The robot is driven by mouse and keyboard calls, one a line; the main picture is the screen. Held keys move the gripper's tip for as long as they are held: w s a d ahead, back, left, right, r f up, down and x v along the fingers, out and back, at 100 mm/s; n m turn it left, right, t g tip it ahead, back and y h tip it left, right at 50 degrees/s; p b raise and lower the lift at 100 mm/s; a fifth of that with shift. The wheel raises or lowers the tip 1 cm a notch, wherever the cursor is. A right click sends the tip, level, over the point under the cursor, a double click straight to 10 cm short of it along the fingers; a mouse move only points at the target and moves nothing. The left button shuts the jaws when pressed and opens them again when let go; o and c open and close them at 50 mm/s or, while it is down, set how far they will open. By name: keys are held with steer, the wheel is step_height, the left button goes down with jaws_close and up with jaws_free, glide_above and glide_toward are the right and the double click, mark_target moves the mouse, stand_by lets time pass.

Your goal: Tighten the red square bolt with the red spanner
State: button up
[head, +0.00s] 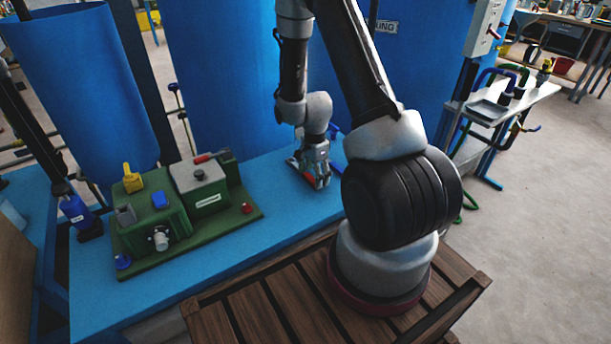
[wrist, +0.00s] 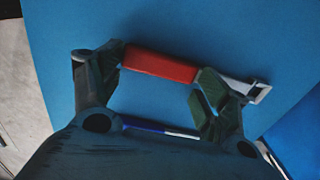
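The red spanner lies on the blue bench, its red handle (wrist: 160,66) and silver jaw end (wrist: 258,90) showing in the wrist view. In the head view a bit of its red (head: 309,179) shows beside my gripper (head: 316,178). My gripper (wrist: 158,68) is spread wide above the spanner, one finger near each end of the red handle. The fingertips hide parts of the spanner; I cannot tell whether they touch it. A small red bolt (head: 247,208) stands at the right end of the green base plate; its square shape is too small to make out.
The green machine (head: 157,212) stands on the blue bench (head: 200,276) at left, with a red lever (head: 205,158) on top and a blue bolt (head: 122,262) at its front left. A blue tool (wrist: 145,126) lies near my palm. Bare bench separates machine and gripper.

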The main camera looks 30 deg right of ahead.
steer(key=shift+s+f, duration=0.1)
steer(key=shift+s, duration=0.15)
steer(key=shift+c, duration=0.7)
